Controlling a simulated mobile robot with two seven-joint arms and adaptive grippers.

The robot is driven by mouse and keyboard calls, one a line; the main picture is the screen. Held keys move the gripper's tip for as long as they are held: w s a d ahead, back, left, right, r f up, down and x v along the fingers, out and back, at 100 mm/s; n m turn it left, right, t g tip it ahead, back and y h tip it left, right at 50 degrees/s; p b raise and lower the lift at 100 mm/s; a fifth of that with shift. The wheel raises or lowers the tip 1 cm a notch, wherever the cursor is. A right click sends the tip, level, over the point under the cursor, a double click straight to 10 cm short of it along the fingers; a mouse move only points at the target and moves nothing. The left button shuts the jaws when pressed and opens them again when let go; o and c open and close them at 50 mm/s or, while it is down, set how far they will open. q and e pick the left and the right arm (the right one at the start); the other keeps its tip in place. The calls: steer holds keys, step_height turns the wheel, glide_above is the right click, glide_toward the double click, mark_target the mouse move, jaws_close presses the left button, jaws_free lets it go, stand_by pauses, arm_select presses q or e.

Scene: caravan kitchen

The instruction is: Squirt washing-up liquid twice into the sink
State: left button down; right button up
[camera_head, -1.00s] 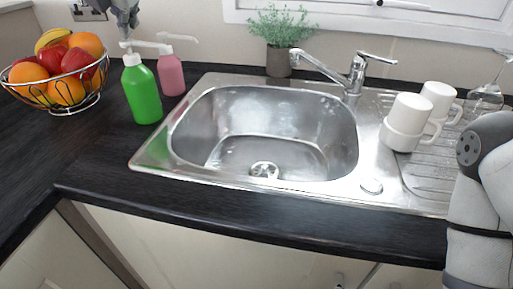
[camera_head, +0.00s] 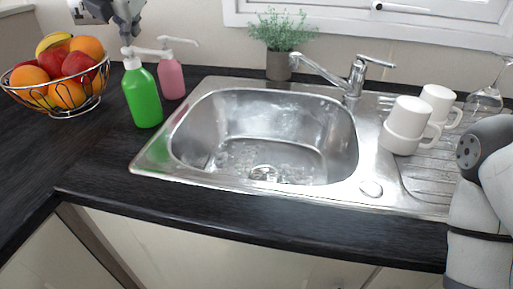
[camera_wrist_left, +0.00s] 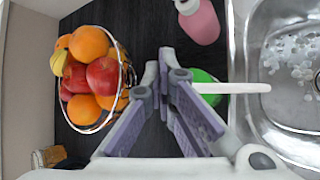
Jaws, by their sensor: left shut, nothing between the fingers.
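A green pump bottle (camera_head: 142,96) stands upright on the counter left of the sink (camera_head: 150,160), its white spout pointing right. A pink pump bottle (camera_head: 171,78) stands behind it. My left gripper (camera_head: 128,40) is shut and empty, with its fingertips at the top of the green bottle's pump. In the left wrist view, the shut fingers (camera_wrist_left: 168,60) hide part of the green bottle (camera_wrist_left: 208,84), and its spout (camera_wrist_left: 235,88) reaches over the sink's edge. The pink bottle (camera_wrist_left: 200,22) is also there. Clear bubbly drops (camera_head: 250,160) lie on the sink floor. My right gripper is out of view.
A wire fruit bowl (camera_head: 70,112) stands left of the bottles. A potted plant (camera_head: 279,66) and the tap (camera_head: 355,75) are behind the basin. White mugs (camera_head: 403,125) and a glass (camera_head: 484,101) stand on the drainer at right. The front counter is clear.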

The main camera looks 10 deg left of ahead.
mark_target(133, 47)
arm_select(q)
steer(key=shift+f, duration=0.15)
steer(key=shift+r, duration=3.45)
